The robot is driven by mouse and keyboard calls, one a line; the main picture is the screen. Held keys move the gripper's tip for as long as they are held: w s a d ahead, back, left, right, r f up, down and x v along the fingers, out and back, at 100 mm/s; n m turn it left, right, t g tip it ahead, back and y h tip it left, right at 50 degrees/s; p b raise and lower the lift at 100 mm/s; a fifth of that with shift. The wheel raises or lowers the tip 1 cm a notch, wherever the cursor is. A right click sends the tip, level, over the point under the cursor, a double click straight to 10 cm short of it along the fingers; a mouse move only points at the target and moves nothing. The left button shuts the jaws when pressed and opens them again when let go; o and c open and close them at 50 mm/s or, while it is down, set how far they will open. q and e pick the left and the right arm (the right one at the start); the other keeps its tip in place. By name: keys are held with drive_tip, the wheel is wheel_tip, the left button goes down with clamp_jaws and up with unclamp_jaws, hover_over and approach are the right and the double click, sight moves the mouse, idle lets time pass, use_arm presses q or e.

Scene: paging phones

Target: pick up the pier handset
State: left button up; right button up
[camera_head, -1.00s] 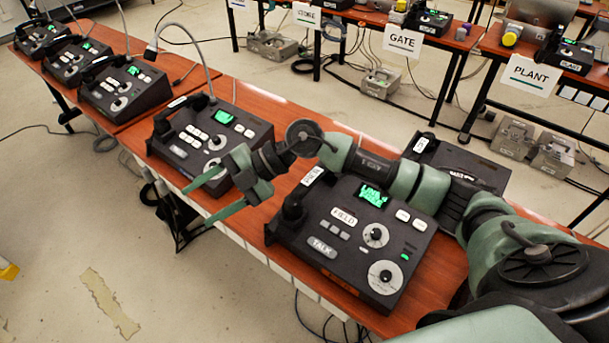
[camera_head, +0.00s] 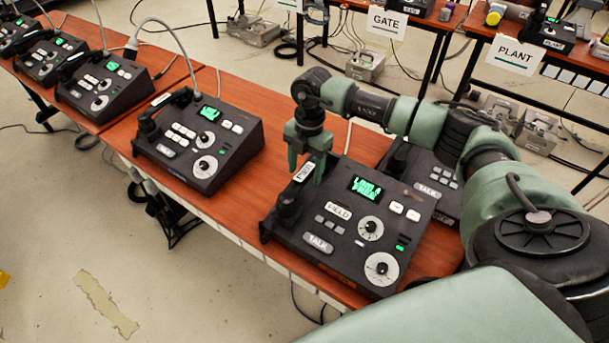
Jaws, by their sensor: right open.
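The nearest black paging console (camera_head: 335,232) has a lit green screen and two round dials. A black handset (camera_head: 288,205) lies along its left side. A white tag (camera_head: 304,172) at the far end of that handset appears to read PIER. My right gripper (camera_head: 307,163) points down with its green fingers apart, over the far part of the handset and around the tag in the picture. It looks empty, and I cannot tell whether it touches the handset. The fingers and wrist hide part of the handset. My left gripper is not in view.
A similar console (camera_head: 215,145) stands to the left, and several more (camera_head: 100,88) line the table beyond it. Another console (camera_head: 425,185) sits behind the nearest one, below my right arm. Tables with GATE and PLANT signs (camera_head: 515,56) stand at the back.

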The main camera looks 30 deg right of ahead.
drive_tip(key=shift+a+f, duration=0.1)
drive_tip(key=shift+f, duration=0.5)
clamp_jaws()
drive_tip(key=shift+r, duration=0.1)
